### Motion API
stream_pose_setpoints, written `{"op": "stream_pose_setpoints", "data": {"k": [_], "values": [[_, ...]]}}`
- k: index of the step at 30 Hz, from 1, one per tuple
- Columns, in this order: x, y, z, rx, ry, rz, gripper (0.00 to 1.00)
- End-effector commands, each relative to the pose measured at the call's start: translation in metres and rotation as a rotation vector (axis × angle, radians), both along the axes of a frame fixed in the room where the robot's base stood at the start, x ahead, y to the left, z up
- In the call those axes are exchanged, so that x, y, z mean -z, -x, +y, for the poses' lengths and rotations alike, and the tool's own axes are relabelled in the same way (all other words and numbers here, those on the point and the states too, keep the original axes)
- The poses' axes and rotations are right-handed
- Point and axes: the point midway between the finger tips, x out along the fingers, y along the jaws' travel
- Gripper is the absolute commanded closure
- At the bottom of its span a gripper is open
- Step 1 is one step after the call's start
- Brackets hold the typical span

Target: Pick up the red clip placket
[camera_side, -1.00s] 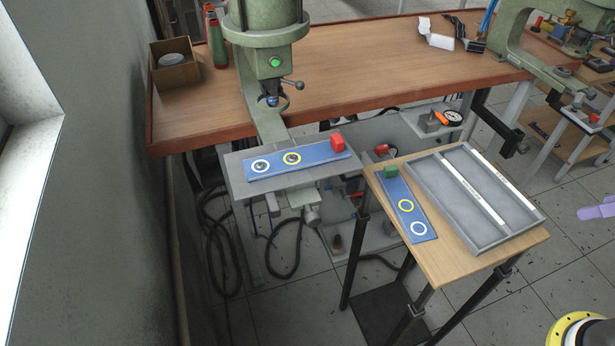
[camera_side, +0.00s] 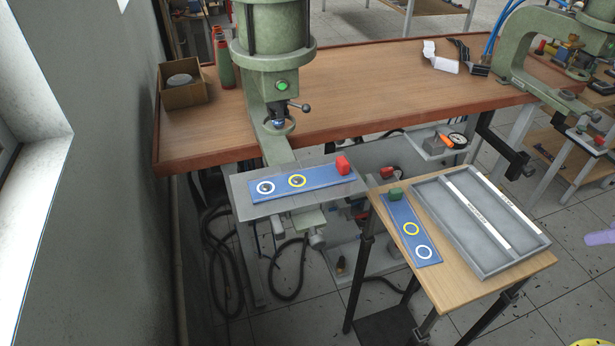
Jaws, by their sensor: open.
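The red clip placket (camera_side: 325,175) is a flat blue strip lying on a grey plate below the green press at the left. A red clip (camera_side: 342,165) sits at its right end, with a yellow ring and a white ring further left. A similar blue placket with a green clip (camera_side: 407,222) lies on the small wooden table. A pale purple finger-like part at the right edge appears to be my gripper (camera_side: 601,238). It is cut off by the frame, open, and well apart from both plackets, to the right of the wooden table.
A grey two-compartment tray (camera_side: 480,262) with white dividing strips lies on the small wooden table (camera_side: 460,298). The grey plate (camera_side: 240,200) is under the green press (camera_side: 272,50). A brown workbench (camera_side: 380,85) stands behind, with an open box (camera_side: 183,97) at its left.

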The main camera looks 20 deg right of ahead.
Motion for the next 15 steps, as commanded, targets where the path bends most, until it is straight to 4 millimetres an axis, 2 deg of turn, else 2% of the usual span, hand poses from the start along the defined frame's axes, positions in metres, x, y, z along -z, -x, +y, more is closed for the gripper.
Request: {"op": "stream_pose_setpoints", "data": {"k": [2,4,11,15], "values": [[0.0,0.0,0.0,0.0,0.0,0.0,0.37],[0.0,0.0,0.0,0.0,0.0,0.0,0.28],[0.0,0.0,0.0,0.002,-0.001,0.0,0.28],[0.0008,0.0016,0.0001,0.063,-0.034,0.008,0.28]]}}
